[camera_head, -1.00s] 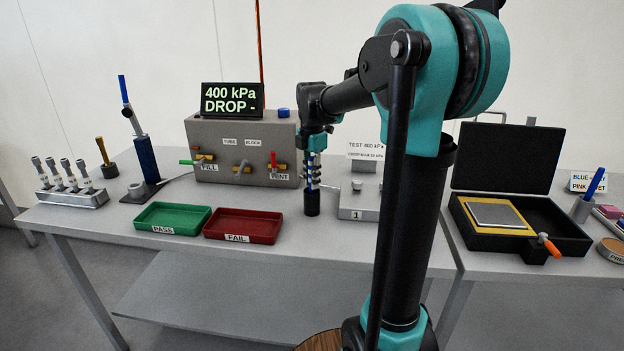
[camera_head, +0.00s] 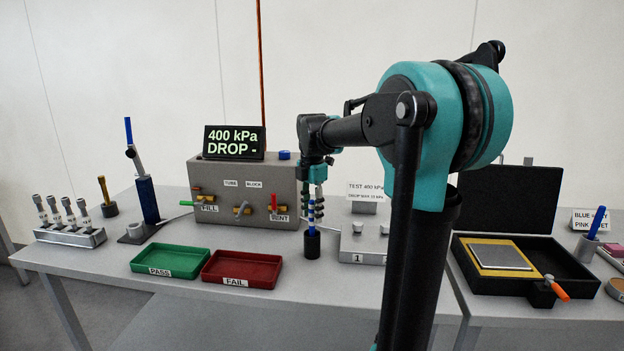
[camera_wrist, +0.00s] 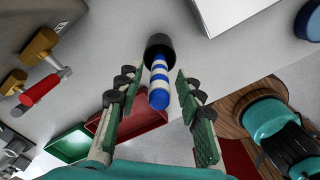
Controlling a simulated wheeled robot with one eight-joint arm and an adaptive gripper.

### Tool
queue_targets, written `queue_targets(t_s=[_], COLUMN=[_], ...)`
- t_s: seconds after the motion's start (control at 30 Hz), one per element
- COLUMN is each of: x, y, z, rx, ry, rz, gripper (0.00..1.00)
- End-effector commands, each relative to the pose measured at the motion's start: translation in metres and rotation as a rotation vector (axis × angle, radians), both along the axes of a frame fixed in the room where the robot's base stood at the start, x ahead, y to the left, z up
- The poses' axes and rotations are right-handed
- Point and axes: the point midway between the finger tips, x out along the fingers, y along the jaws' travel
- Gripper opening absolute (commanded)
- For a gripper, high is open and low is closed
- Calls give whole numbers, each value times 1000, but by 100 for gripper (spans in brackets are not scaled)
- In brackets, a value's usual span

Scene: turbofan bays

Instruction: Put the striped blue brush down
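The striped blue brush (camera_wrist: 159,83), blue with white bands, stands in a small black cup (camera_wrist: 160,46) in the wrist view. In the head view the brush (camera_head: 311,216) rises from the black cup (camera_head: 311,244) on the bench, just right of the red FAIL tray. My gripper (camera_wrist: 153,88) has its two green fingers spread, one on each side of the brush, with gaps between them and the handle. In the head view my gripper (camera_head: 312,196) is around the brush's upper part. The brush's lower end is hidden inside the cup.
The red FAIL tray (camera_head: 240,284) and green PASS tray (camera_head: 168,275) lie to the left. The grey valve box (camera_head: 240,172) stands behind. A grey block marked 1 (camera_head: 362,258) is close on the right. Bare bench shows around the cup.

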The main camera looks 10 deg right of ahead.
Motion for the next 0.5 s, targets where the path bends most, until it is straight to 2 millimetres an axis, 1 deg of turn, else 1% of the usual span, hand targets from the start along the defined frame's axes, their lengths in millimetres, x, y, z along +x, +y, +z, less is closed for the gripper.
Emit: queue_targets(t_s=[0.03, 0.3, 0.5], x=[-1, -1, -1], y=[1, 1, 1], z=[12, 73, 111], rx=[0, 0, 0], ry=[0, 0, 0], rz=[0, 0, 0], gripper=[37, 37, 37])
